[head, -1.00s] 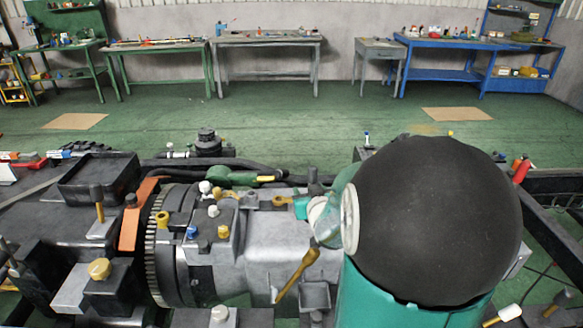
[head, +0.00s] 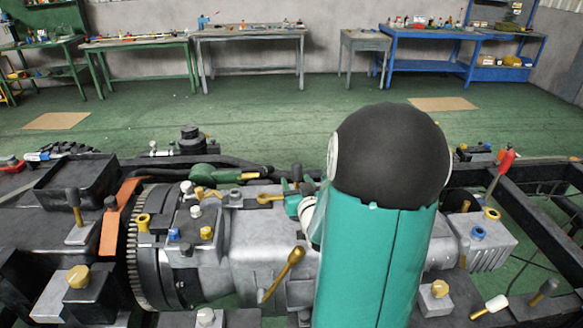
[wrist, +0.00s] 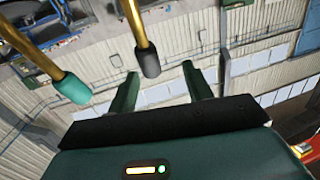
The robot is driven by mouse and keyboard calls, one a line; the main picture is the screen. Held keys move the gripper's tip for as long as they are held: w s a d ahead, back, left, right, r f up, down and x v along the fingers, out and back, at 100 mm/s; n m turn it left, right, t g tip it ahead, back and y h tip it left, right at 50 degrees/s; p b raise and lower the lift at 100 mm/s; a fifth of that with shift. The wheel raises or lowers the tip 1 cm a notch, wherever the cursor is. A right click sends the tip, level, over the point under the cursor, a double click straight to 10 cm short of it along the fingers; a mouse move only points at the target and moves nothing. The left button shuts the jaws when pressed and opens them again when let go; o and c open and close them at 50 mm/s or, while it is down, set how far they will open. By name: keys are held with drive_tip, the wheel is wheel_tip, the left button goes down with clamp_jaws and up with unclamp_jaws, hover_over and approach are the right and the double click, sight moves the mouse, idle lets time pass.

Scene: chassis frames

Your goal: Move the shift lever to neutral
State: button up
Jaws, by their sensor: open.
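In the wrist view, two brass rods come in from the top edge. One ends in a teal knob (wrist: 71,88), the other in a black knob (wrist: 148,62). I cannot tell for sure which is the shift lever. My gripper (wrist: 162,76) is open, its two dark green fingers wide apart with nothing held between them. The black knob appears between the fingers in the picture, touching neither; its depth is unclear. The teal knob lies left of the left finger. In the head view my arm hides the gripper and both knobs.
A grey gearbox (head: 262,235) with a gold lever (head: 283,272) sits on a black chassis frame (head: 535,222). A red-handled lever (head: 503,165) stands at the right. Green floor (head: 240,130) is open behind, before a blue bench (head: 430,50) and other benches.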

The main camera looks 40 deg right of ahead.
sight(295, 168)
drive_tip(key=shift+s+d+f+m+t+h, duration=0.15)
drive_tip(key=shift+d, duration=0.25)
drive_tip(key=shift+s+d+f+m+t+h, duration=0.1)
drive_tip(key=shift+d+m+t+h, duration=0.05)
drive_tip(key=shift+d, duration=0.25)
drive_tip(key=x, duration=0.7)
drive_tip(key=shift+w, duration=0.2)
clamp_jaws()
